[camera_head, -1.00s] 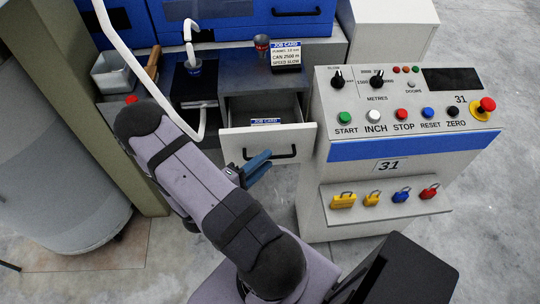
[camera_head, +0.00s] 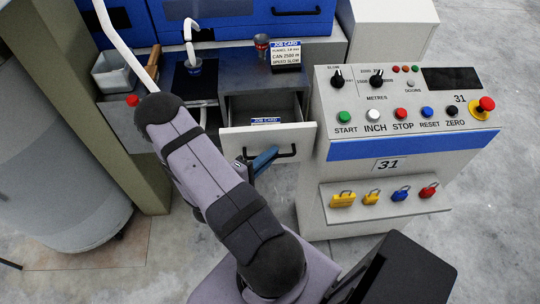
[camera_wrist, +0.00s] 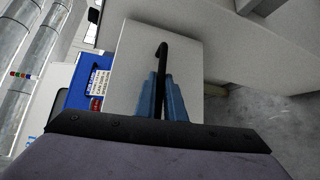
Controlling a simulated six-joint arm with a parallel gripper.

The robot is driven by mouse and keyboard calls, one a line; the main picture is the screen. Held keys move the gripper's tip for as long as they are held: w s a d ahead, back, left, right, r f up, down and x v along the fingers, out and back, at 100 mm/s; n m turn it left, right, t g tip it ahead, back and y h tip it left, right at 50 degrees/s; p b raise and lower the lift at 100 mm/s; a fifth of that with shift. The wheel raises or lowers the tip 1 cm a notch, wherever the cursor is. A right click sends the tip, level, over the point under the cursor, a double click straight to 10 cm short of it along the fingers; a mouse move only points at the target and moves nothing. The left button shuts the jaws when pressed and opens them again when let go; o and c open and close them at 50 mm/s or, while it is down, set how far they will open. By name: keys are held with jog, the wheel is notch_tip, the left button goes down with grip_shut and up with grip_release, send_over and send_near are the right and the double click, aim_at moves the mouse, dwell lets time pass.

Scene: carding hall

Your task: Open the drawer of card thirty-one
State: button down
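The grey drawer (camera_head: 235,146) stands pulled out below the worktop, left of the panel marked 31. Its inside shows, with a blue and white job card (camera_head: 266,121) in it. The black bar handle (camera_head: 287,155) is on the drawer's front; it also shows in the wrist view (camera_wrist: 163,50). My gripper (camera_head: 265,158) is at the left part of the handle. In the wrist view its blue fingers (camera_wrist: 160,88) stand on either side of the bar, very close to it. Whether they press on it I cannot tell. My arm hides part of the area left of the drawer.
The control panel (camera_head: 405,150) for 31 stands close on the drawer's right, with buttons on top and several padlocks (camera_head: 372,197) on a ledge. A job card stand (camera_head: 286,55) and a cup (camera_head: 262,45) are on the worktop (camera_head: 240,75). Bare floor lies below the drawer.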

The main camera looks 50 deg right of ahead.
jog(key=s+a, duration=0.3)
jog(key=shift+s+a+b, duration=0.1)
jog(key=shift+b, duration=0.25)
jog(key=c, duration=1.9)
grip_release()
jog(key=shift+o, duration=0.2)
jog(key=shift+a, duration=0.1)
jog(key=a+r+b, duration=0.1)
jog(key=a, duration=0.6)
